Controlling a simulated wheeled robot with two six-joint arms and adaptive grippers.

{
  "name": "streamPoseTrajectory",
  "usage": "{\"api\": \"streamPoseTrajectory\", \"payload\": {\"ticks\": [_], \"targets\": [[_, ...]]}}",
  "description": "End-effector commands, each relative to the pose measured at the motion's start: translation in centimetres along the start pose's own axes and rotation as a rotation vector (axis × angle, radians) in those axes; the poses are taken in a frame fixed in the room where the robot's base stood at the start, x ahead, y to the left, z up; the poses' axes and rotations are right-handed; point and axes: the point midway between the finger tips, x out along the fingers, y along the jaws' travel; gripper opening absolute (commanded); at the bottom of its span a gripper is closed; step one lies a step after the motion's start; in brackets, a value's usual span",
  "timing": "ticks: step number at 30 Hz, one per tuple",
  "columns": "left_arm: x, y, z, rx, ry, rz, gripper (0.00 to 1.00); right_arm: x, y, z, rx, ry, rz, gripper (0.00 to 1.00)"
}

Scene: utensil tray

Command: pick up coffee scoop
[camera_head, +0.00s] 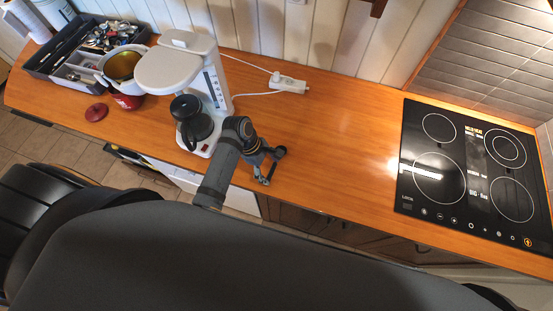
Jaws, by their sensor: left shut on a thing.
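My left gripper (271,167) is low over the wooden counter, just right of the white coffee maker. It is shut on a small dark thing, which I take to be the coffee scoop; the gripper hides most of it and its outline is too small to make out. I cannot tell whether it touches the counter. No other coffee scoop can be made out. My right gripper is not in view.
The coffee maker (176,73) with its dark carafe (190,120) stands close left of the gripper. A pot (122,66), red can (128,101), red lid (96,112) and utensil tray (41,70) are farther left. A power strip (289,84) lies behind. Counter (335,140) is clear up to the cooktop (465,170).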

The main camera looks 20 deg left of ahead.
Motion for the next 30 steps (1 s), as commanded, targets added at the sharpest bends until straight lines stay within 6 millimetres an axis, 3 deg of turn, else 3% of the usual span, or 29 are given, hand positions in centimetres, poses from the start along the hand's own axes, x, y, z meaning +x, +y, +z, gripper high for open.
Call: {"api": "streamPoseTrajectory", "payload": {"ticks": [8, 10, 11, 15, 22, 29, 30], "targets": [[0.3, -0.4, -0.1, -0.004, 0.000, -0.011, 0.53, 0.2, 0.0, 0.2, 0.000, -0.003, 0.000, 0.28], [0.1, -0.4, 0.0, -0.003, 0.000, -0.011, 0.46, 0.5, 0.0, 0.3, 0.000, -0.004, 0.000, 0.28], [-0.2, -0.3, 0.1, -0.003, 0.000, -0.009, 0.42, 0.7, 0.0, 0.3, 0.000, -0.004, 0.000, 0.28], [-2.4, -0.3, 1.0, 0.000, 0.000, -0.002, 0.41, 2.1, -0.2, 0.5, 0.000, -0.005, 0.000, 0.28], [-8.4, -5.8, 2.9, 0.001, 0.003, -0.004, 0.41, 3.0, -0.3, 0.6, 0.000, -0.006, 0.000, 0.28], [-11.2, -11.9, 3.4, 0.003, 0.008, -0.009, 0.41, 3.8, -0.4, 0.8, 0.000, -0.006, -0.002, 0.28], [-12.0, -12.6, 3.7, 0.001, 0.006, -0.011, 0.41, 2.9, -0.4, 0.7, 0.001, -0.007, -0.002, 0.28]]}}
